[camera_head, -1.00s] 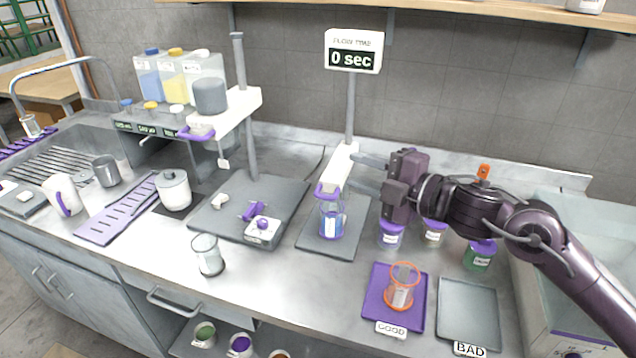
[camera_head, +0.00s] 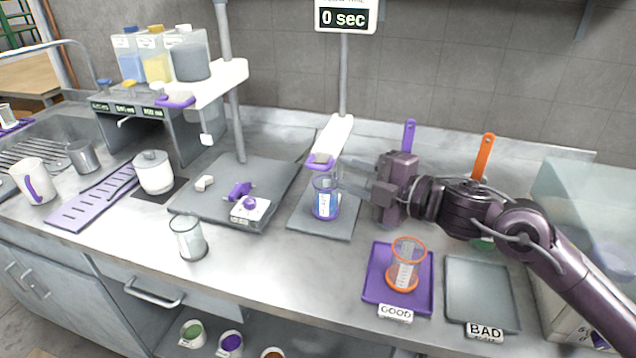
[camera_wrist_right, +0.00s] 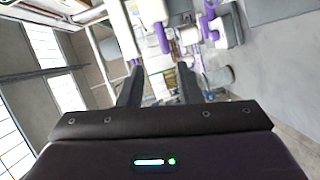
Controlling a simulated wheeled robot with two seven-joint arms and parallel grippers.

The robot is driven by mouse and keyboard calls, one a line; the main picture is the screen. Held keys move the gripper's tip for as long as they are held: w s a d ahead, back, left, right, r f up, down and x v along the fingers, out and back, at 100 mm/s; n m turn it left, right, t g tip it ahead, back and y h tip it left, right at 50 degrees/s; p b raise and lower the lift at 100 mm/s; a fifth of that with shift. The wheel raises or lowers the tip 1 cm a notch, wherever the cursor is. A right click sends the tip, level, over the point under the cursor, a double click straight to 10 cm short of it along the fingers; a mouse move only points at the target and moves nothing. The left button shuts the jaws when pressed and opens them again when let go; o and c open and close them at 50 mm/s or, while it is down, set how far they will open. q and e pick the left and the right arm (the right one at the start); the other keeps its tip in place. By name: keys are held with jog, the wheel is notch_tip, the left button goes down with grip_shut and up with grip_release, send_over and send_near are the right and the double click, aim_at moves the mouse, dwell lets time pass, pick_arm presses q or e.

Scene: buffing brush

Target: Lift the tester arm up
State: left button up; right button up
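The flow-time tester has a white tester arm (camera_head: 334,138) with a purple-rimmed end (camera_head: 320,163). The arm reaches forward from a grey pole (camera_head: 343,80) under a display reading 0 sec. A clear purple-rimmed cup (camera_head: 325,205) with a blue and white label stands below that end, on a grey base plate. My right gripper (camera_head: 344,180) is just right of the tester arm's end and the cup, fingers pointing left. In the right wrist view its two fingers (camera_wrist_right: 158,85) are spread with a gap between them. Contact with the arm cannot be told. My left gripper is not seen.
A purple GOOD tray (camera_head: 372,300) holds an orange-rimmed cup; a grey BAD tray (camera_head: 482,290) is empty. A clear glass (camera_head: 188,240) stands near the front edge. A second stand with a white shelf (camera_head: 225,82) is at left. Purple and orange handles rise behind my right arm.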

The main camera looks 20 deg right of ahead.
aim_at(324, 168)
jog(key=shift+w+a+f, duration=0.3)
jog(key=shift+w+f, duration=0.05)
jog(key=shift+w, duration=0.25)
jog(key=p+x, duration=0.2)
jog(key=x, duration=0.3)
jog(key=shift+w, duration=0.1)
jog(key=shift+w+a+f, duration=0.3)
jog(key=shift+w+a, duration=0.2)
jog(key=shift+w, duration=0.05)
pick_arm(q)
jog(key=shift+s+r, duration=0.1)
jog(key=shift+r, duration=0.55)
pick_arm(e)
jog(key=shift+c, duration=0.4)
grip_shut()
